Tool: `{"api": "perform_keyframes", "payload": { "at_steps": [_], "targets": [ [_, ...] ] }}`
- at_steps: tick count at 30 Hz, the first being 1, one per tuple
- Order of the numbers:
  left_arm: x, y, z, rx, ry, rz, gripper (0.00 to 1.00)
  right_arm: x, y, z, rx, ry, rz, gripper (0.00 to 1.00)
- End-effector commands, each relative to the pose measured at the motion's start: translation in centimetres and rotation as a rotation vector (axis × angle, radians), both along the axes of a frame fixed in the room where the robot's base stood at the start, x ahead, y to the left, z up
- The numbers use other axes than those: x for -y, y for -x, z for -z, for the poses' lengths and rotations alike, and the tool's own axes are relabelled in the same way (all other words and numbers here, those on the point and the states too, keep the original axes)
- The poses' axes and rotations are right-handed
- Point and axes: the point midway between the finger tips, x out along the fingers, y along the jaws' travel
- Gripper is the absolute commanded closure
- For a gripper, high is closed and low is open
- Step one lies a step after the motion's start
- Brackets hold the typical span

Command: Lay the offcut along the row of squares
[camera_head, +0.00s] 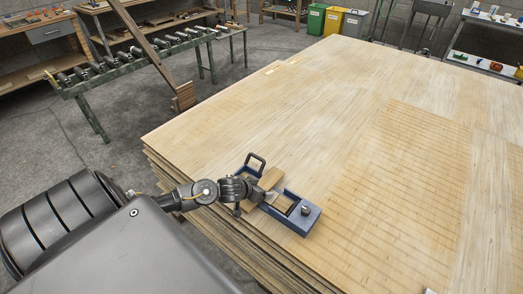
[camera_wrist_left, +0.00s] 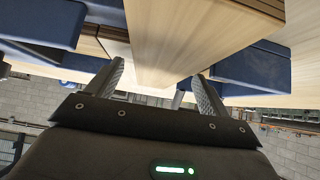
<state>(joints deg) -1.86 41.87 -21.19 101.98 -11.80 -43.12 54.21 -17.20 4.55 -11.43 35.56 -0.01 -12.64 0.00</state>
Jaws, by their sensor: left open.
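A light wooden block (camera_head: 271,178), which may be the offcut, sits tilted in a blue holder (camera_head: 311,215) on the veneer stack. My left gripper (camera_head: 260,192) is at the block and holder. In the left wrist view the gripper (camera_wrist_left: 160,88) is open, its two fingers on either side of a pale wooden piece (camera_wrist_left: 165,45); I cannot tell whether they touch it. Blue parts of the holder (camera_wrist_left: 40,22) show on both sides. I cannot make out a row of squares for certain. My right gripper is not in view.
The wide veneer stack (camera_head: 400,75) is mostly clear, with small pale pieces or patches (camera_head: 273,69) near its far left edge. The holder has a raised black handle (camera_head: 257,158). A roller table (camera_head: 150,58) stands beyond; green, yellow and grey bins (camera_head: 333,20) stand behind.

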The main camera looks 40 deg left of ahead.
Motion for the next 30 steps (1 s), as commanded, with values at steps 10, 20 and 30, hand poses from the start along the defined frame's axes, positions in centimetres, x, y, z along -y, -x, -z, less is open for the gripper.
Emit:
{"api": "perform_keyframes", "payload": {
  "at_steps": [10,20,30],
  "targets": [
    [0.0,0.0,0.0,0.000,0.000,0.000,0.55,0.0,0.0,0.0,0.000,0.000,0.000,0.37],
    [0.0,0.0,-0.1,0.000,0.000,0.000,0.75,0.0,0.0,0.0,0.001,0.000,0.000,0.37],
    [0.0,0.0,-3.2,0.002,0.000,0.001,0.75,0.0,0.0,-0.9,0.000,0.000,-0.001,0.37]
  ]
}}
